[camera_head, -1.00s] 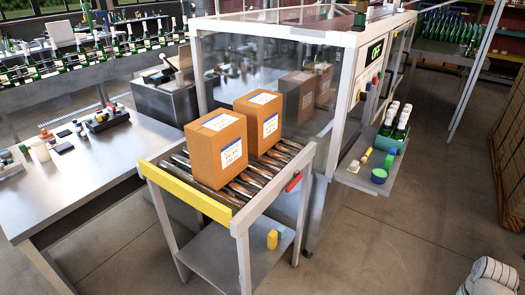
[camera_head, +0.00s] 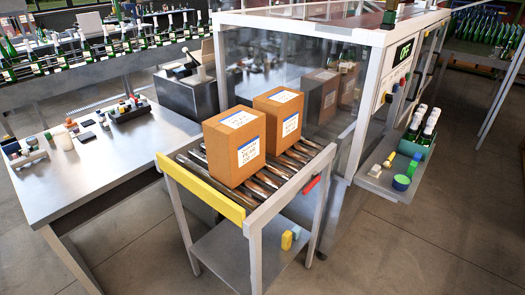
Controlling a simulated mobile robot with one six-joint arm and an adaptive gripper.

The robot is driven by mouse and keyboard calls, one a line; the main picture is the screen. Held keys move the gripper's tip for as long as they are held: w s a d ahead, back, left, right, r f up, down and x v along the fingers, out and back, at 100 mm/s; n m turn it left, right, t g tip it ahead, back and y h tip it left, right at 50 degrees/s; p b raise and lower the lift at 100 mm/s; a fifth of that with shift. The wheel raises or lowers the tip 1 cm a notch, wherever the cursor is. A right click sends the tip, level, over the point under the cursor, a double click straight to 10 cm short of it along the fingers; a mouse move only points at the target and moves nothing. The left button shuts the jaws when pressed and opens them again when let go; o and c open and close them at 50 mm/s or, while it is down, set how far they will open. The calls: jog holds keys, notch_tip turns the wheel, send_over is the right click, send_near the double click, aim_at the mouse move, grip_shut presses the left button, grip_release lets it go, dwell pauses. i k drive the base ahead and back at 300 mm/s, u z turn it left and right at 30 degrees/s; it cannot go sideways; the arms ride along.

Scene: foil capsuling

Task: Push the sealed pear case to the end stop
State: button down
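Two closed brown cardboard cases stand upright on a short roller table. The nearer case (camera_head: 222,160) stands close behind a yellow bar (camera_head: 205,190) across the table's near-left end, which looks like the end stop. A narrow strip of rollers shows between them. The farther case (camera_head: 284,118) stands behind it, towards the glazed machine. Both have white, blue-edged labels on the top and one side. The print is too small for me to tell which is the pear case. My gripper is not in view.
The roller table (camera_head: 300,190) has a red piece (camera_head: 311,186) on its right rail and small items on its lower shelf. A steel bench (camera_head: 70,185) is at left. The machine (camera_head: 352,90) stands behind, with a bottle crate (camera_head: 418,146) on its side shelf. Floor at lower right is clear.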

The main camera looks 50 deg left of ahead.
aim_at(235, 139)
jog(key=u, duration=0.05)
jog(key=k, duration=1.7)
jog(key=u, duration=1.15)
jog(key=i, duration=0.9)
